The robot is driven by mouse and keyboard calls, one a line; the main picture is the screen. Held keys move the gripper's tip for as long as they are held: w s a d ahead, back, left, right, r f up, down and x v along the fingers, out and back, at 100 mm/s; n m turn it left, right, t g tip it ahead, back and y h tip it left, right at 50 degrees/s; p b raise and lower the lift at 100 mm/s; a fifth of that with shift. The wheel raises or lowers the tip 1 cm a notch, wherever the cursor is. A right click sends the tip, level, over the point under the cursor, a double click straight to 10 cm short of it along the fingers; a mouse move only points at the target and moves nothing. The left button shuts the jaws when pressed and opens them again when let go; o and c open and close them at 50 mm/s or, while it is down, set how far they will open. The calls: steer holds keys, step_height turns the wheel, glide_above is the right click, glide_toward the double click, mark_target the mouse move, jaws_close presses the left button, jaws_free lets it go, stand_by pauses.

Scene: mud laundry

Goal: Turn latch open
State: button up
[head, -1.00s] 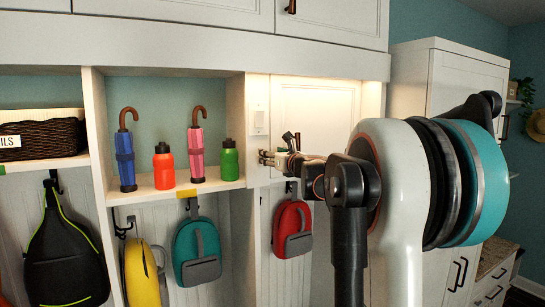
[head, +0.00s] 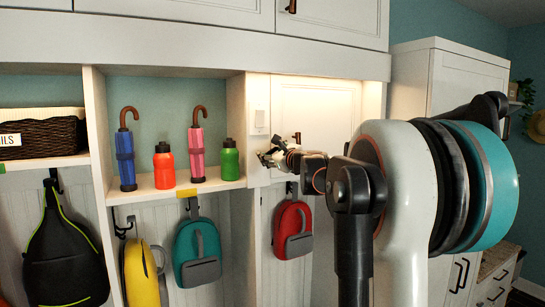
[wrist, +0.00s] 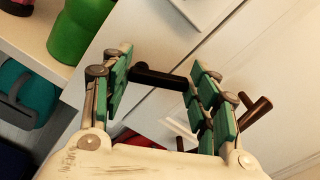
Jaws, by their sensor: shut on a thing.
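A dark brown latch bar (wrist: 160,77) lies between the two green-padded fingers of my gripper (wrist: 158,92) in the wrist view. My gripper is shut on it, with one finger at each end of the bar. In the head view my gripper (head: 269,156) is at the pale panel by the small cabinet door, tilted, and hides the latch there. A second brown handle (wrist: 255,110) shows beyond the right finger. A brown handle on the door (head: 297,138) also shows just above my gripper in the head view.
The pale cabinet door (head: 318,105) and a light switch (head: 259,120) are close to my gripper. A green bottle (head: 229,160) stands on the shelf just left. A red backpack (head: 293,230) hangs below.

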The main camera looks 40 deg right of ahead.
steer(key=n, duration=0.4)
steer(key=a+n+b, duration=0.1)
steer(key=n, duration=0.1)
steer(key=shift+w+r, duration=0.1)
steer(key=shift+r, duration=0.2)
steer(key=n, duration=0.3)
steer(key=a+n, duration=0.1)
steer(key=n, duration=0.2)
steer(key=shift+w+b, duration=0.15)
steer(key=shift+b, duration=0.15)
steer(key=o, duration=1.1)
steer(key=shift+a, duration=0.1)
steer(key=shift+c, duration=0.2)
steer(key=v, duration=0.7)
steer(key=shift+s, duration=0.3)
